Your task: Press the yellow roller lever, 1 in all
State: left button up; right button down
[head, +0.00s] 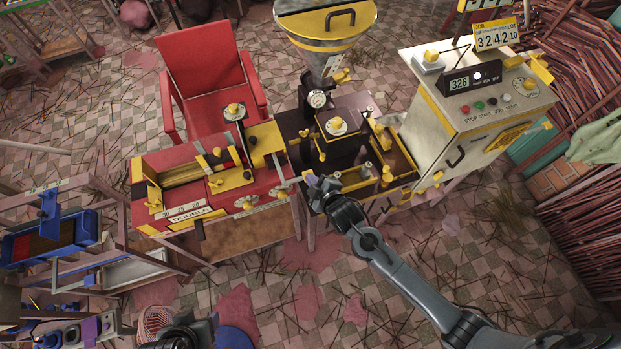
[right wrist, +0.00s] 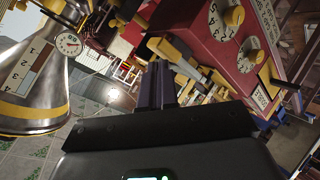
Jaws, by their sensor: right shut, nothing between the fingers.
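My right gripper (head: 317,185) comes in from the lower right in the head view. Its tip is at the front left corner of the dark extruder bench (head: 345,115), beside the red machine (head: 205,175). Its dark fingers (right wrist: 162,84) are together and empty in the right wrist view. Several yellow levers and knobs are near; I cannot tell for sure which is the roller lever. One yellow-ended bar (right wrist: 170,50) shows just beyond the fingertips in the right wrist view; contact is unclear. A dark part of my left arm (head: 190,330) shows at the bottom edge; its fingers are unclear.
A metal hopper (head: 325,45) stands above the dark bench, with a gauge (head: 316,99). A cream control cabinet (head: 480,105) is at the right. A red chair (head: 205,75) stands behind. A rack with a blue tray (head: 50,240) is at the left. Sticks litter the tiled floor.

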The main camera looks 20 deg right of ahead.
jog(key=shift+w+f, duration=0.15)
jog(key=shift+f, duration=0.35)
jog(key=shift+w+f+b, duration=0.1)
jog(key=shift+f+b, duration=0.2)
jog(key=shift+b, duration=0.15)
dwell(0.5)
jog(key=shift+r, duration=0.15)
dwell(0.5)
jog(key=shift+s+r+p, duration=0.2)
jog(key=shift+r+p, duration=0.5)
jog(key=shift+p, duration=0.35)
jog(key=shift+s+r+p, duration=0.15)
jog(key=shift+r+p, duration=0.55)
jog(key=shift+p, duration=0.35)
